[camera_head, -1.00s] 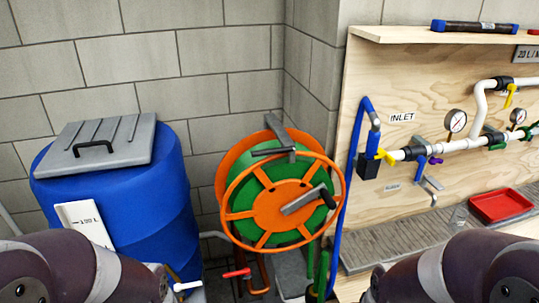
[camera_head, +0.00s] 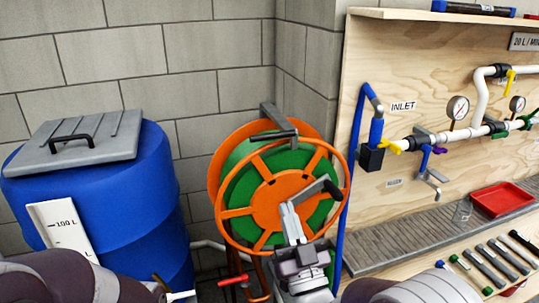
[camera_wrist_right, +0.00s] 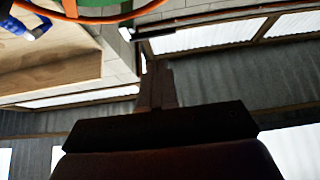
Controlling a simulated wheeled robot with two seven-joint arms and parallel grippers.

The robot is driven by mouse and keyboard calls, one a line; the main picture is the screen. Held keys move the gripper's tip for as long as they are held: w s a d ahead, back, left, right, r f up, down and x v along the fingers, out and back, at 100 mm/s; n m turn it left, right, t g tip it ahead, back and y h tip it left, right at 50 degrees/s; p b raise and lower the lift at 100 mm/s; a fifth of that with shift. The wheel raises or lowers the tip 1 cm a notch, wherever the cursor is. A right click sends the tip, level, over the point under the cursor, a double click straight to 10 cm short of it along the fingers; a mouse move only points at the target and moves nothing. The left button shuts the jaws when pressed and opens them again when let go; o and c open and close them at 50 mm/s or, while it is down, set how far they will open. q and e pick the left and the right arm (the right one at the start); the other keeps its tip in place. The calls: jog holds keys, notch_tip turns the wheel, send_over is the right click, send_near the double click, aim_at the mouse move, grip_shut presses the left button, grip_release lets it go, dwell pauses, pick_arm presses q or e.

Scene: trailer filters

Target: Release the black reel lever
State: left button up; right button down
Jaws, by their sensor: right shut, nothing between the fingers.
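The hose reel (camera_head: 226,200), orange with green hose, stands in the corner between the blue drum and the plywood board. A dark lever (camera_head: 273,136) lies roughly level across its upper part, by a grey bracket. A grey crank with a black handle (camera_head: 331,188) is on the reel's front face. My right gripper (camera_head: 289,207) points up in front of the reel's lower middle, shut and empty, below the dark lever and covering part of the crank. In the right wrist view its fingers (camera_wrist_right: 156,85) are together.
The blue drum (camera_head: 155,190) with a grey lid stands left of the reel. At right are the plywood board (camera_head: 355,40) with pipes and gauges, a red tray (camera_head: 502,200) and several tools on a bench. A blue hose runs down close to the reel's right.

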jog(key=shift+s+d+r, duration=0.1)
jog(key=p, duration=0.4)
send_near(273, 136)
jog(key=w+a+r, duration=0.2)
jog(key=w+a, duration=0.1)
jog(key=w, duration=0.1)
jog(key=shift+w+r, duration=0.5)
